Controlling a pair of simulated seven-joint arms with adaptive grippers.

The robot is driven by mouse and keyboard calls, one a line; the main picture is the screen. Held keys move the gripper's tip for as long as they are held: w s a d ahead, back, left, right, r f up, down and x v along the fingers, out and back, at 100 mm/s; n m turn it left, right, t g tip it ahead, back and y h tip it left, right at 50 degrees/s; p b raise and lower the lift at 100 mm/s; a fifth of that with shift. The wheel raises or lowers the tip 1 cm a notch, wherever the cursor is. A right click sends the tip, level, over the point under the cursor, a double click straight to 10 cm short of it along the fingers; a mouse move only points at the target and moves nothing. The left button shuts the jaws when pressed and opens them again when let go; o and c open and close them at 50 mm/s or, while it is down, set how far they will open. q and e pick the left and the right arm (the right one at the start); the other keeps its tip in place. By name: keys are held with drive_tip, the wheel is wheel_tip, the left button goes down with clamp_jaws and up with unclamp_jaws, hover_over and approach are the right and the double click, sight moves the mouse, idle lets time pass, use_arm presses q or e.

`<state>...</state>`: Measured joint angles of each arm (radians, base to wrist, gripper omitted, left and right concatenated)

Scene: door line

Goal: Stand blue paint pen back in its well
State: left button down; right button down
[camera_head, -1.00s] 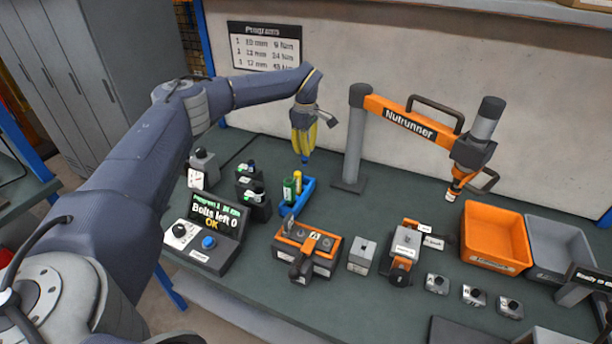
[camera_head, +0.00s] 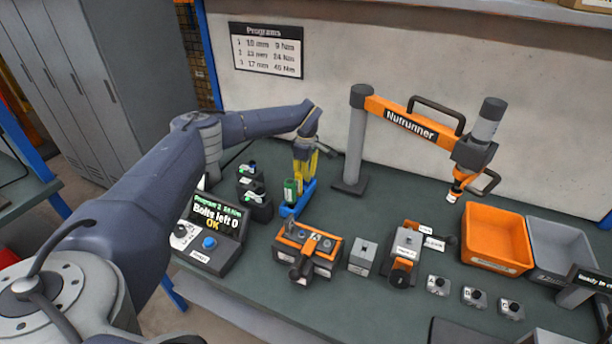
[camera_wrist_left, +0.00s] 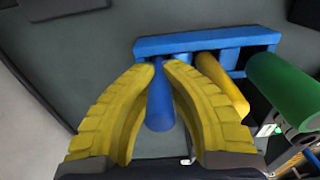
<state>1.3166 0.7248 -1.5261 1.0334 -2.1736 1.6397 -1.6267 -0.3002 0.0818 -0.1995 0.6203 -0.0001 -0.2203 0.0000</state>
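The blue paint pen (camera_wrist_left: 160,104) stands between the yellow fingers of my left gripper (camera_wrist_left: 163,66) in the left wrist view. The fingertips close on it from both sides. Its far end meets the left end of the blue rack (camera_wrist_left: 206,41); I cannot tell how deep it sits in the well. A yellow pen (camera_wrist_left: 222,84) and a green pen (camera_wrist_left: 284,84) stand in the rack to its right. In the head view the left gripper (camera_head: 304,165) is low over the back of the rack (camera_head: 289,212), and the blue pen is hard to make out. My right gripper is not in view.
A fixture block (camera_head: 309,254) is in front of the rack. The nutrunner post (camera_head: 355,140) rises to the right. Bare bench lies between rack and post.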

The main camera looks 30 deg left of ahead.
use_arm(q)
drive_tip(key=shift+f, duration=0.15)
drive_tip(key=c, duration=1.8)
unclamp_jaws()
drive_tip(key=shift+c, duration=0.2)
wheel_tip(320, 180, up, 12)
drive_tip(key=shift+d+r, duration=0.1)
